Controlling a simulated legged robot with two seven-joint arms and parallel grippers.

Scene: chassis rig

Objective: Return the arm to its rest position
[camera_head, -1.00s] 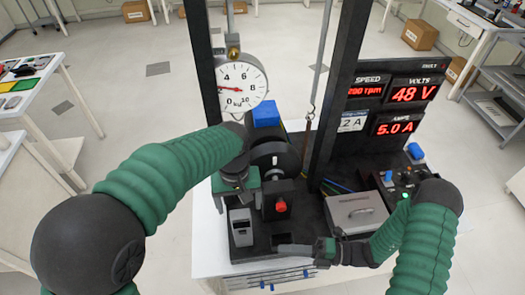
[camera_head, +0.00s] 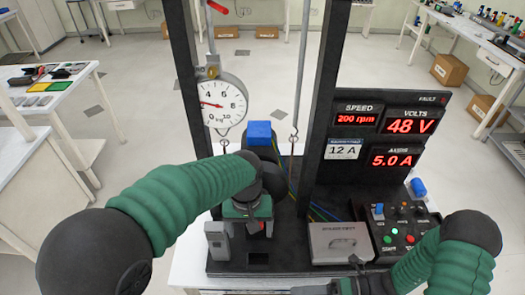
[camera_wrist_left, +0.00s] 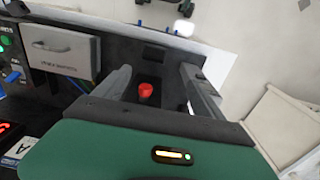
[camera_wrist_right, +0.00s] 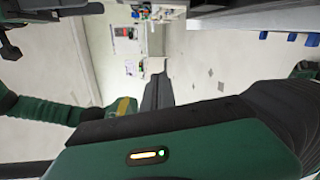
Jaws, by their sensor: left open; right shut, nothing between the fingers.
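My left gripper (camera_head: 245,212) is over the front of the black rig (camera_head: 225,268). In the left wrist view its two fingers (camera_wrist_left: 158,88) are apart, with a red knob (camera_wrist_left: 146,90) showing between them. I cannot tell whether they touch it. My right gripper (camera_head: 335,288) is low at the bottom edge of the head view, by the rig's front, partly cut off. In the right wrist view its fingers (camera_wrist_right: 158,90) are together and empty, pointing out over open floor.
A grey drawer box (camera_head: 340,242) and a control panel with knobs (camera_head: 400,225) sit at the rig's right. A dial gauge (camera_head: 222,103) hangs between dark posts. Lit displays (camera_head: 390,135) stand behind. The bench edge (camera_wrist_right: 270,20) is close to the right gripper.

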